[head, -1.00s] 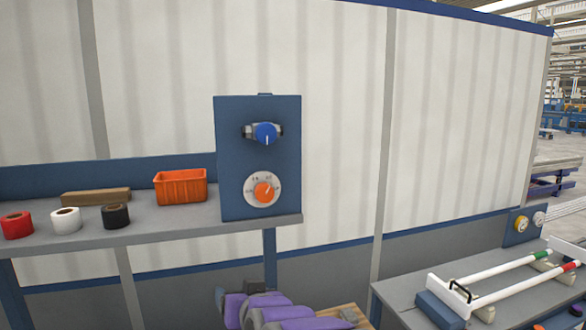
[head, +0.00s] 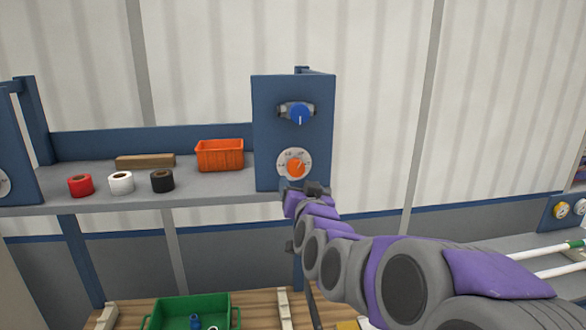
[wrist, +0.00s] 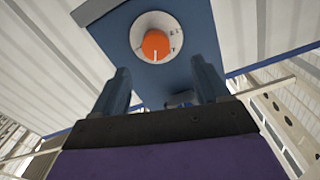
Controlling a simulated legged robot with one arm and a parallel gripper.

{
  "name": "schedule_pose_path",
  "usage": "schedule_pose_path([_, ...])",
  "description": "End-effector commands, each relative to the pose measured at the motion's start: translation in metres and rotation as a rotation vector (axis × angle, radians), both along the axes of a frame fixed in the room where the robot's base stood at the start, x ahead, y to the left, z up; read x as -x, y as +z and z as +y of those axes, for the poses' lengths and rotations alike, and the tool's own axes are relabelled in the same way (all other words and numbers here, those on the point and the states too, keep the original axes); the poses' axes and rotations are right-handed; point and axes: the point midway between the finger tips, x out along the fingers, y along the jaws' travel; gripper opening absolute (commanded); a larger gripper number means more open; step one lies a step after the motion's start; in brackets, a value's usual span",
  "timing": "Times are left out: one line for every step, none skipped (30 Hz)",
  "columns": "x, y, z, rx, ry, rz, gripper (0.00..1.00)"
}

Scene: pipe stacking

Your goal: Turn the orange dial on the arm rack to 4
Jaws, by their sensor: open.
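The orange dial (head: 296,168) sits on a round white scale plate low on the blue panel (head: 268,125) at the right end of the shelf. Its pointer mark leans up and to the right in the head view; the numbers are too small to read. My gripper (head: 307,187) is just below the dial in the head view. In the wrist view the dial (wrist: 156,44) is ahead of and above my gripper (wrist: 163,82), whose two fingers are apart with nothing between them. The fingers do not appear to touch the dial.
A blue-handled valve (head: 299,114) is above the dial on the same panel. The shelf (head: 215,186) holds an orange bin (head: 220,155), a wooden block (head: 146,161) and red, white and black tape rolls. A green crate (head: 188,314) is on the wooden bench below.

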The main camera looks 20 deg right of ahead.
Motion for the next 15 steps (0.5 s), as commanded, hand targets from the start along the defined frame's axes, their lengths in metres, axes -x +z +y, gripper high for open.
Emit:
schedule_pose_path([-0.007,0.001,-0.003,-0.001,0.0,0.001,0.75])
schedule_pose_path([-0.011,0.001,-0.005,-0.001,0.0,0.001,0.75])
schedule_pose_path([-0.016,0.0,-0.007,-0.002,0.001,0.001,0.75])
schedule_pose_path([-0.02,0.0,-0.008,-0.003,0.001,0.002,0.75])
schedule_pose_path([-0.024,-0.001,-0.009,-0.003,0.0,0.003,0.75])
schedule_pose_path([-0.029,-0.001,-0.011,-0.003,0.0,0.003,0.75])
schedule_pose_path([-0.033,0.0,-0.011,-0.003,0.001,0.002,0.75])
schedule_pose_path([-0.037,0.001,-0.012,-0.001,0.0,0.001,0.75])
schedule_pose_path([-0.042,0.002,-0.012,0.0,0.001,0.0,0.75])
schedule_pose_path([-0.046,0.002,-0.013,0.0,0.001,0.0,0.75])
schedule_pose_path([-0.05,0.001,-0.014,0.001,0.001,0.001,0.75])
schedule_pose_path([-0.055,0.0,-0.015,-0.001,0.001,0.002,0.75])
schedule_pose_path([-0.06,0.0,-0.016,0.0,0.001,0.003,0.75])
schedule_pose_path([-0.064,0.0,-0.016,0.0,0.002,0.003,0.75])
schedule_pose_path([-0.069,0.001,-0.017,0.001,0.001,0.002,0.75])
